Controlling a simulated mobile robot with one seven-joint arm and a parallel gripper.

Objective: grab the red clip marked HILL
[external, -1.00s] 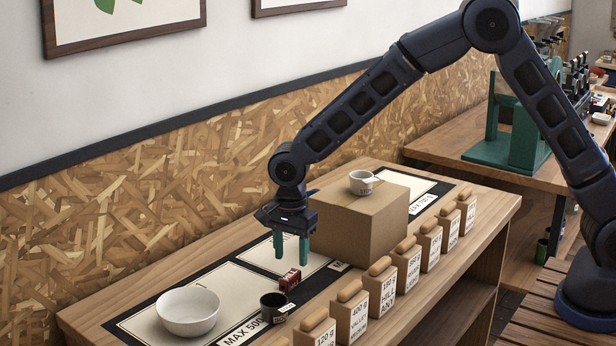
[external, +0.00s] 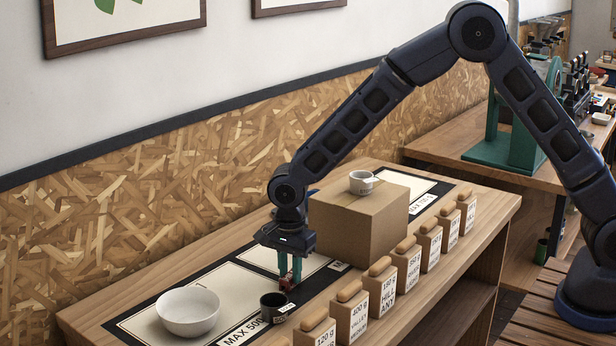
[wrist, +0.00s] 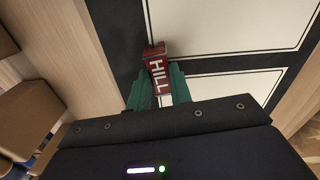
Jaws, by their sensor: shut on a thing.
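The red clip marked HILL (wrist: 157,72) shows white letters in the wrist view. It sits between the two green fingers of my gripper (wrist: 160,88), which are shut on it. In the external view my gripper (external: 290,274) points down at the counter, and the red clip (external: 287,284) shows at its fingertips, partly covered by them. The clip is at the black border of the mat, just behind a small dark cup (external: 274,309). I cannot tell whether it touches the counter.
A white bowl (external: 188,312) stands to the left on the mat. A cardboard box (external: 358,222) with a white cup (external: 362,183) on top stands close to the right of my gripper. Several labelled blocks (external: 382,287) line the counter's front edge.

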